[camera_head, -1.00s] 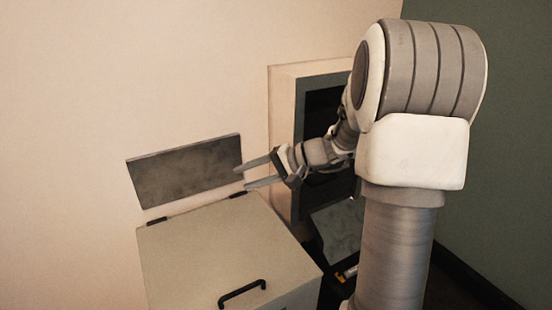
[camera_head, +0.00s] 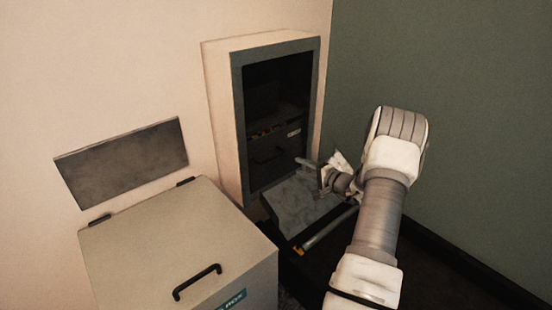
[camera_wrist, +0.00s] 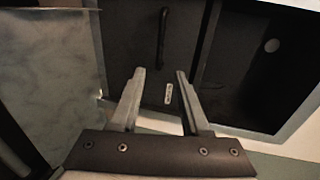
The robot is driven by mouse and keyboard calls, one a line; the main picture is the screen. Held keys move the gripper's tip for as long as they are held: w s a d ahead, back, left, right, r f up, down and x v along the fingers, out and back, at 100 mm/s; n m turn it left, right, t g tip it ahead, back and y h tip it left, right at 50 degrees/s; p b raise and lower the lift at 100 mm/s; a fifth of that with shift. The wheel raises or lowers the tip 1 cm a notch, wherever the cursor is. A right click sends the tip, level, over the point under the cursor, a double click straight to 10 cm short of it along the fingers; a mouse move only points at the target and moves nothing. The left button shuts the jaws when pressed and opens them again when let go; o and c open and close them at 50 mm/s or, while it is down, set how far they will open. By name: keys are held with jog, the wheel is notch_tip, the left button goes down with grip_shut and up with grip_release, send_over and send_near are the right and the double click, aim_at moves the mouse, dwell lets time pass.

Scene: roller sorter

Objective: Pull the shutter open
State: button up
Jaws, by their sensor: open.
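The shutter looks to be the dark panel (camera_head: 272,168) low in the opening of the wall cabinet (camera_head: 222,120). It has a black bar handle (camera_head: 268,156) and a small pale label (camera_head: 294,133). In the wrist view the panel (camera_wrist: 130,45) fills the upper middle, with the handle (camera_wrist: 162,35) and the label (camera_wrist: 168,93) beyond the fingers. My gripper (camera_head: 306,176) is in front of the cabinet's lower right, to the right of the handle. In the wrist view my gripper (camera_wrist: 160,72) is open and empty, its fingers apart from the handle.
A grey marbled slab (camera_head: 300,205) slopes below the cabinet opening; it shows at left in the wrist view (camera_wrist: 50,60). A lidded beige box (camera_head: 165,245) with a black handle stands at left. A grey plate (camera_head: 125,165) is on the wall. A green wall (camera_head: 450,120) bounds the right.

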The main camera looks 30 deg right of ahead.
aim_at(276, 157)
jog(key=b+x, duration=0.3)
jog(key=x, duration=1.1)
jog(key=shift+w+a, duration=0.1)
jog(key=shift+w, duration=0.25)
grip_shut()
dwell(0.7)
